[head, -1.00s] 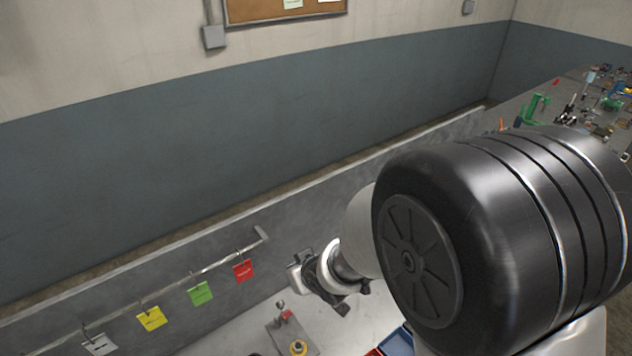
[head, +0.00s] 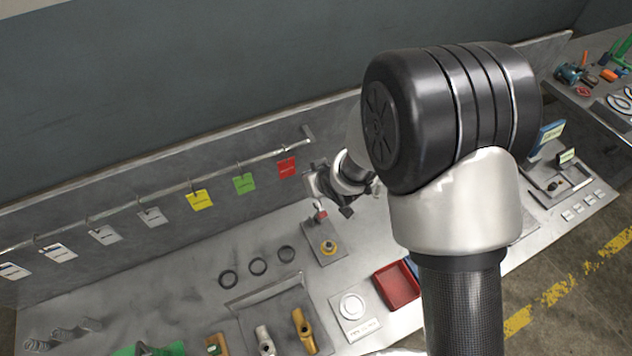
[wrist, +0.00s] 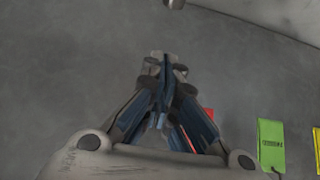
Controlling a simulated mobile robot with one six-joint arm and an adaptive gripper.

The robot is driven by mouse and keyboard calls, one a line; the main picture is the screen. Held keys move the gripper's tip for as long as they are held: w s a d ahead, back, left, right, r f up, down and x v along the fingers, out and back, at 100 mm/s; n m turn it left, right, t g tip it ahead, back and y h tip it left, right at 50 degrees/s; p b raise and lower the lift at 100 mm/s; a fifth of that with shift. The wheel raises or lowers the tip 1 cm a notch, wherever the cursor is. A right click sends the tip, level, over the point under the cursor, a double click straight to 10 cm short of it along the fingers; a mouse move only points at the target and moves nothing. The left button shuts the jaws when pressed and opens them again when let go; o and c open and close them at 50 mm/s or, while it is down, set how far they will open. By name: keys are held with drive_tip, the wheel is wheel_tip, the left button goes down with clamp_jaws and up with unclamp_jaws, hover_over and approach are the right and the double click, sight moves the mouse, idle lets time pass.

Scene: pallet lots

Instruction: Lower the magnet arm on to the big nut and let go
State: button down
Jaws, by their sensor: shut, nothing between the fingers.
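The magnet arm (head: 320,212) is a small lever with a red part and a metal knob, raised at the back of a grey plate (head: 325,232). The lever is apart from the nut. My gripper (wrist: 165,65) is shut and empty, its fingers together in front of the grey back panel. In the head view it is above and behind the plate, partly hidden by my arm. A rounded metal end (wrist: 175,3), perhaps the knob, shows at the wrist view's top edge.
Coloured tags, such as the green one (head: 244,183), hang from a rail on the back panel. Several dark rings (head: 258,267) lie left of the plate. A red tray (head: 398,287) and a white disc on a plate (head: 352,306) stand to the front.

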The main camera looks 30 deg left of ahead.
drive_tip(key=f, duration=0.1)
drive_tip(key=f+b, duration=0.1)
drive_tip(key=f, duration=0.1)
drive_tip(key=d+f, duration=0.1)
drive_tip(key=shift+s+f, duration=0.15)
drive_tip(key=shift+s, duration=0.25)
drive_tip(key=shift+d+f+b, duration=0.1)
drive_tip(key=shift+b, duration=0.25)
